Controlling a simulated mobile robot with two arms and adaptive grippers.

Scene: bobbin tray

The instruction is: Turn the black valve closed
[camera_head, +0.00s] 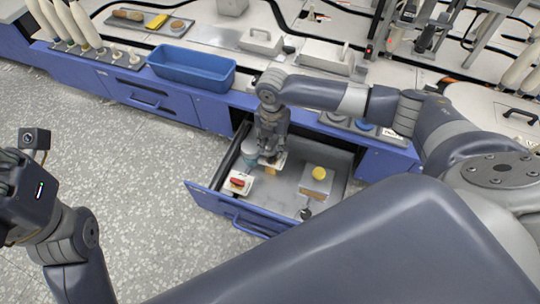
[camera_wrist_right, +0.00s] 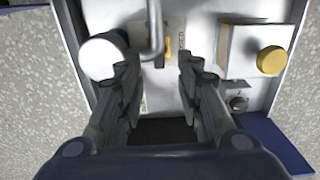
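A small dark round knob (camera_head: 306,213), which looks like the black valve, sits near the front right of the open blue drawer (camera_head: 258,222). In the right wrist view the dark knob (camera_wrist_right: 238,103) lies to the right of the right finger, below a yellow button. My right gripper (camera_head: 268,160) points down into the drawer, to the left of the knob and apart from it. In the right wrist view the right gripper (camera_wrist_right: 160,68) is open, with nothing gripped. My left wrist (camera_head: 40,200) is at the left edge; its fingers do not show.
A yellow button (camera_head: 319,173) on a grey box, a red switch (camera_head: 237,183) on a white plate, and a pale cylinder (camera_head: 249,147) share the drawer. A plate with an orange part (camera_wrist_right: 168,45) and a grey bent bar (camera_wrist_right: 154,30) lie ahead of the fingers. A blue bin (camera_head: 190,70) stands above.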

